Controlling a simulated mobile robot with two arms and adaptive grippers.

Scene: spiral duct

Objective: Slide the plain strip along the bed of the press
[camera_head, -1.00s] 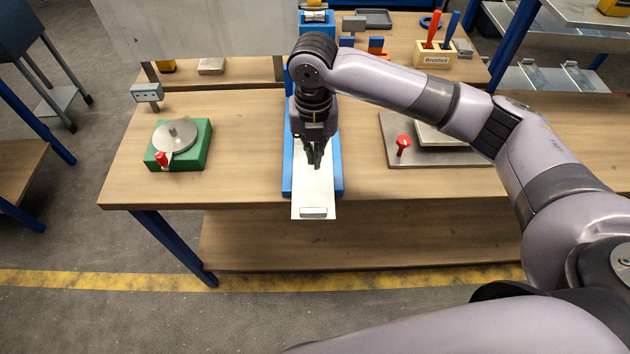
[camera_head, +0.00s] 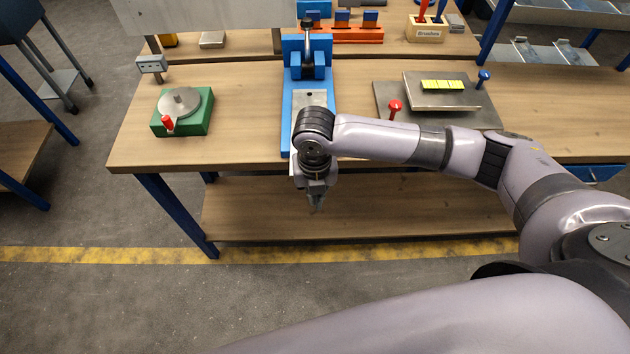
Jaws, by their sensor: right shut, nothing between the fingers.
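The press (camera_head: 306,62) is blue, with a dark upright head, and stands on the workbench. Its long blue bed (camera_head: 287,115) runs toward the bench's front edge. The plain strip (camera_head: 310,97) is bare pale metal and lies along the bed; its far part shows with a dark spot near the press head. My right gripper (camera_head: 316,207) is shut and empty, pointing down in front of the bench edge. I cannot tell whether it touches the strip. My left gripper is not in view.
A green block with a round metal disc and red knob (camera_head: 182,110) stands left of the press. A steel plate fixture (camera_head: 440,92) with red and blue knobs and yellow pieces lies to the right. A brush holder (camera_head: 427,28) stands behind. Bench surface between them is clear.

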